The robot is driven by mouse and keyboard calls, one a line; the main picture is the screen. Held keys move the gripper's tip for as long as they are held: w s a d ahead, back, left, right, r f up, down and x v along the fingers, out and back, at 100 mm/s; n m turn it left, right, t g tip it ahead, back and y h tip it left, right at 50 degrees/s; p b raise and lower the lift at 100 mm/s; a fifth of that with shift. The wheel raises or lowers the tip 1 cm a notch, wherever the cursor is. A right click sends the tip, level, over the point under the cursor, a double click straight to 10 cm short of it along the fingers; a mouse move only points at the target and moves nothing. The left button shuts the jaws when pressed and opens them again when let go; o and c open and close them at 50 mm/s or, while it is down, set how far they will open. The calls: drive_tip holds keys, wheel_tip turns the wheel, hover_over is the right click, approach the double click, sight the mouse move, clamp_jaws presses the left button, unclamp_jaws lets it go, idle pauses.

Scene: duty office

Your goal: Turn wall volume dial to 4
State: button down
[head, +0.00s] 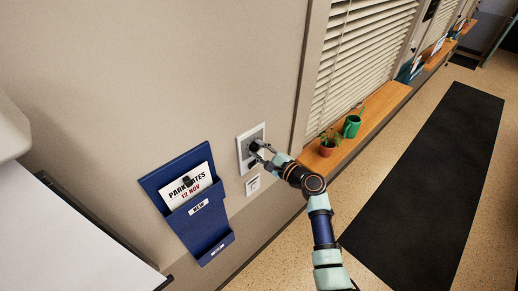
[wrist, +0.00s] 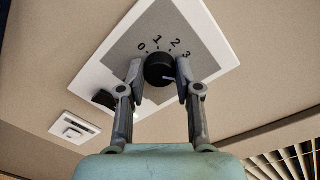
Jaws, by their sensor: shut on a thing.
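The black volume dial (wrist: 158,69) sits on a grey wall plate with a white rim (wrist: 222,48). The printed numbers 0, 1, 2 and 3 show around its far side in the wrist view; no 4 is visible. A faint pale mark shows on the knob's lower right, near the right finger, too small to read surely. My gripper (wrist: 159,76) is shut on the dial, one finger at each side.
A black switch (wrist: 104,98) is beside the dial on the plate. A small white wall plate (head: 252,185) is just below. A blue wall pocket (head: 208,228) holding a card hangs at left.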

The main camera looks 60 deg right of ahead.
idle(0.5)
drive_tip(key=c, duration=0.8)
unclamp_jaws()
drive_tip(key=v, duration=1.2)
drive_tip(key=shift+d, duration=0.1)
